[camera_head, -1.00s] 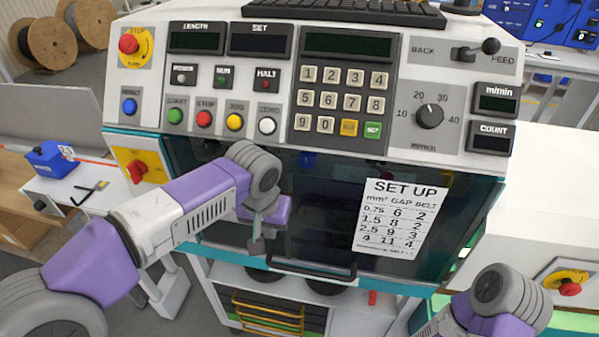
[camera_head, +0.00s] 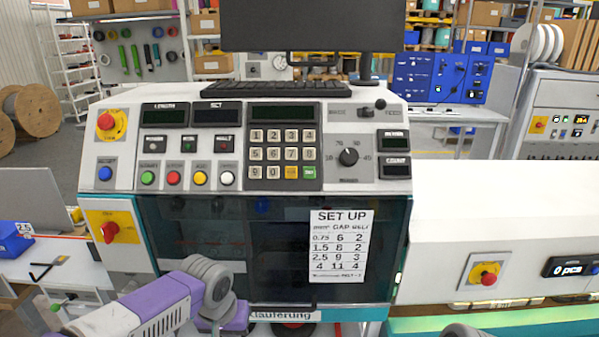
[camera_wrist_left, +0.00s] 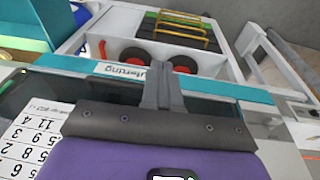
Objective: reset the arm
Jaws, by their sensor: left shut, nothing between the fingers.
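My left arm (camera_head: 170,305) comes in from the lower left of the head view, in purple, white and grey, in front of the machine's lower window. Its gripper is at or below the bottom edge there. In the left wrist view my left gripper (camera_wrist_left: 162,92) shows with its two grey fingers together and nothing between them. It is near the machine's teal lower edge and the set-up sheet (camera_wrist_left: 35,135). Only a small grey piece of my right arm (camera_head: 466,331) shows at the bottom edge; its gripper is out of view.
The control machine (camera_head: 240,185) with buttons, keypad and dial fills the middle. A keyboard (camera_head: 275,89) and monitor (camera_head: 310,25) stand on top. A white machine housing (camera_head: 500,215) with a red stop knob (camera_head: 488,278) extends right. Cable reels (camera_head: 35,110) stand far left.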

